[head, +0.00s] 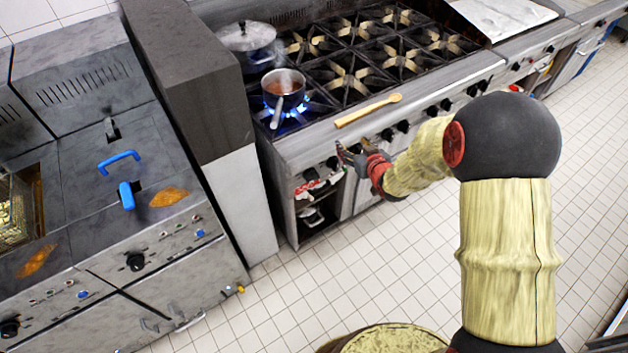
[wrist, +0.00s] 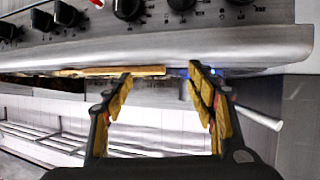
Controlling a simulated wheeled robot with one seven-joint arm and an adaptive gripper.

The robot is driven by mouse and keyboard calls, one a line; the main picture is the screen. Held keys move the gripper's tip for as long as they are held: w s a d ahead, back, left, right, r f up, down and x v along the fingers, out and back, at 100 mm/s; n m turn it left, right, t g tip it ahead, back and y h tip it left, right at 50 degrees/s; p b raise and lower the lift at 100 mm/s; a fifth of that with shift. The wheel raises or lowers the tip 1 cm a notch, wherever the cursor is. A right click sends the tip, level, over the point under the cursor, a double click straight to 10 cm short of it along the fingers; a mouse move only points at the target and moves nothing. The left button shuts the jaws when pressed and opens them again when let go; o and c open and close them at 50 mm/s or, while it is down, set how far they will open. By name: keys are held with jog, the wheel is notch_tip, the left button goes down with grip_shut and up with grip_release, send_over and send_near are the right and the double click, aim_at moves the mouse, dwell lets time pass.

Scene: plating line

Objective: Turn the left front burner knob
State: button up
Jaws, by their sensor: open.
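The stove (head: 300,150) has a row of black knobs along its front panel. The two leftmost knobs, one at the far left (head: 310,174) and one beside it (head: 332,162), are left of my gripper (head: 350,157). I cannot tell which serves the left front burner. That burner (head: 291,113) has a blue flame under a steaming saucepan (head: 284,82). My gripper is open and empty in front of the panel. The wrist view shows its spread fingers (wrist: 158,73) below several knobs, including one near the top middle (wrist: 180,5); none is between the fingers.
A wooden spoon (head: 368,110) lies on the stove's front ledge. The saucepan handle (head: 277,112) points toward the front edge. A lidded pot (head: 245,37) stands behind. Open shelves (head: 316,205) lie below the panel. A fryer unit (head: 110,200) stands left; tiled floor in front is clear.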

aim_at(315, 179)
jog(key=s+a+f+t+y+b, duration=0.1)
jog(key=s+a+f+y, duration=0.25)
jog(key=f, duration=0.45)
jog(key=s+a+f+t+y+b, duration=0.1)
jog(key=s+a+f+t+y, duration=0.15)
jog(key=s+a+f, duration=0.35)
jog(key=shift+n+g, duration=0.3)
jog(key=shift+g, duration=0.15)
jog(key=w+a, duration=0.1)
jog(key=w, duration=0.1)
jog(key=w+a+b, duration=0.1)
jog(key=w, duration=0.2)
jog(key=w+a+f, duration=0.1)
jog(key=w, duration=0.2)
jog(key=shift+w+f+b, duration=0.1)
jog(key=shift+w+b, duration=0.15)
jog(key=shift+b, duration=0.05)
jog(key=shift+c, duration=0.9)
jog(key=c, duration=0.9)
